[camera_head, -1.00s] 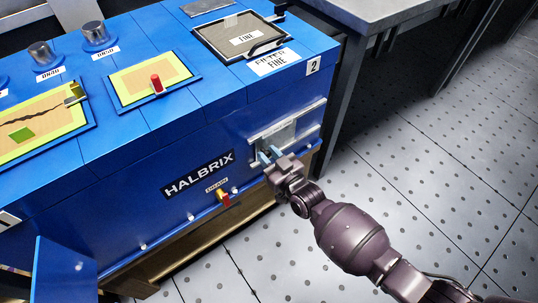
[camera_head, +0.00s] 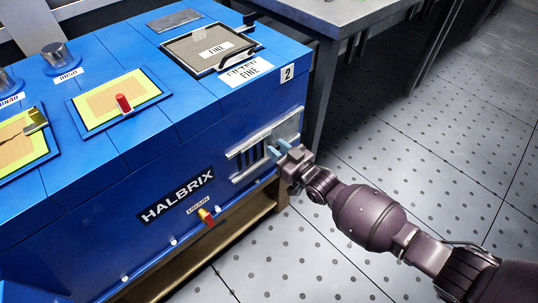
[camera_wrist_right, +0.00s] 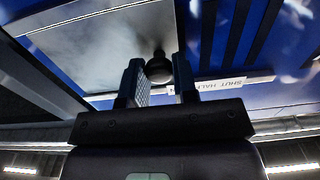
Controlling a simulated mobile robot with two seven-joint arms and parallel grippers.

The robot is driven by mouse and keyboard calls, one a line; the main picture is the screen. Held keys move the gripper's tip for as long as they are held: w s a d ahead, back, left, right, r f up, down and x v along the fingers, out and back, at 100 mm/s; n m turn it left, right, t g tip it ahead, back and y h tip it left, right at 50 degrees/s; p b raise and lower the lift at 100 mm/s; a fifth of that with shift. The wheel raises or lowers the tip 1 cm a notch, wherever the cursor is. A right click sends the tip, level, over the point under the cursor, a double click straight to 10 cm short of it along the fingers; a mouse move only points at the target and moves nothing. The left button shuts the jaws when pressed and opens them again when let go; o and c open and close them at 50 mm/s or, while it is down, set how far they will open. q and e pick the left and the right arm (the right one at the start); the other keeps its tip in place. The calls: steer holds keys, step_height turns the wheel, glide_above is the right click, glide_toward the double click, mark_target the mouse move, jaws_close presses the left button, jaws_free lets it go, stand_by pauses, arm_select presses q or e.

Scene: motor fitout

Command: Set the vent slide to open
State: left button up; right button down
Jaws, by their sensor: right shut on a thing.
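The vent slide is a pale metal plate (camera_head: 287,129) between rails on the front of the blue machine, near its right corner. It sits at the right of the vent, and dark vertical slots (camera_head: 246,160) show uncovered to its left. In the right wrist view the plate (camera_wrist_right: 100,45) carries a dark round knob (camera_wrist_right: 159,69), with slots (camera_wrist_right: 238,32) beside it. My right gripper (camera_head: 277,150) is shut on the knob, its fingers on either side. A label strip (camera_wrist_right: 222,83) reads "SHUT" and "HALF"; the rest is hidden. My left gripper is out of view.
A red and yellow drain handle (camera_head: 206,216) is below the HALBRIX plate (camera_head: 176,195). A framed filter (camera_head: 210,48) and a yellow panel with a red knob (camera_head: 122,103) are on top. A grey table (camera_head: 335,12) stands close at right; the floor (camera_head: 340,240) is clear.

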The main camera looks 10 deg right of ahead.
steer(key=shift+w+d, duration=0.1)
steer(key=shift+d, duration=0.15)
steer(key=c, duration=0.9)
jaws_free()
steer(key=shift+d, duration=0.1)
arm_select(q)
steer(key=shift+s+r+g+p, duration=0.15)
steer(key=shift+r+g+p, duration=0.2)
steer(key=shift+p, duration=1.05)
arm_select(e)
steer(key=shift+v, duration=5.4)
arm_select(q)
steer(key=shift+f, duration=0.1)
